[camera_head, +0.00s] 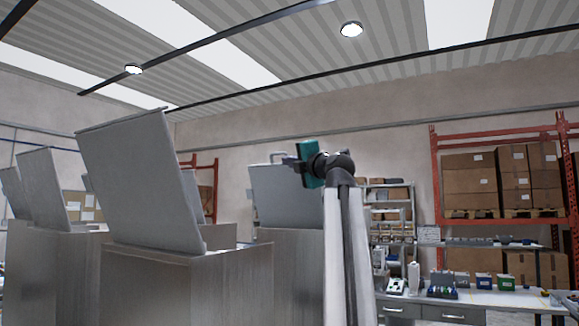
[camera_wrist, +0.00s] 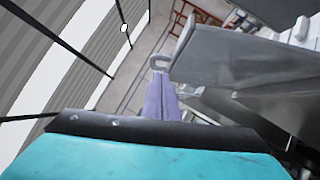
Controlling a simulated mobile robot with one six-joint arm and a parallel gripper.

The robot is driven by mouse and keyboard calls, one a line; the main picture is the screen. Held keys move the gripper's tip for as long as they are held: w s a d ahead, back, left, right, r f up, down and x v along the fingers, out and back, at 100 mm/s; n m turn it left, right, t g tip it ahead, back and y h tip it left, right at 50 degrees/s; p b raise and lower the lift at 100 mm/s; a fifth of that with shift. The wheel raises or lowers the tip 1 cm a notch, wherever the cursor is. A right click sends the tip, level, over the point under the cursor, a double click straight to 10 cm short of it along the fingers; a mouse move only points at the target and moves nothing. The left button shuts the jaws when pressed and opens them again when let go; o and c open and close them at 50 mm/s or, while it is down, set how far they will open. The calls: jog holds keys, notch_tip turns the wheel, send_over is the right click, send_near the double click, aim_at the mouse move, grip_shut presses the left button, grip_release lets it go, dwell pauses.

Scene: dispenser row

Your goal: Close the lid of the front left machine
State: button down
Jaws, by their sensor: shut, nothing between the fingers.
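Several grey metal machines stand with their lids raised. The nearest machine (camera_head: 190,285) is left of centre in the head view, and its lid (camera_head: 140,180) is open, leaning back to the left. Another machine (camera_head: 288,270) stands further right, with its raised lid (camera_head: 285,212) just below my gripper (camera_head: 280,157). I cannot tell for sure which is the front left one. My gripper is shut and empty, near that lid's top edge. In the wrist view its fingertips (camera_wrist: 160,62) are beside a grey lid panel (camera_wrist: 235,55); whether they touch is unclear.
More machines with open lids (camera_head: 42,185) stand at the far left. At the right are a workbench (camera_head: 470,298) with small items and a red rack (camera_head: 436,185) with cardboard boxes (camera_head: 470,180). The space above the lids is free.

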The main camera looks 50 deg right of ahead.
jog(key=shift+w+d+r+p, duration=0.25)
jog(key=shift+d, duration=0.25)
jog(key=shift+w+d+r+p, duration=0.2)
jog(key=shift+d+p, duration=0.05)
jog(key=shift+d, duration=0.25)
jog(key=shift+w, duration=0.1)
jog(key=shift+r, duration=0.1)
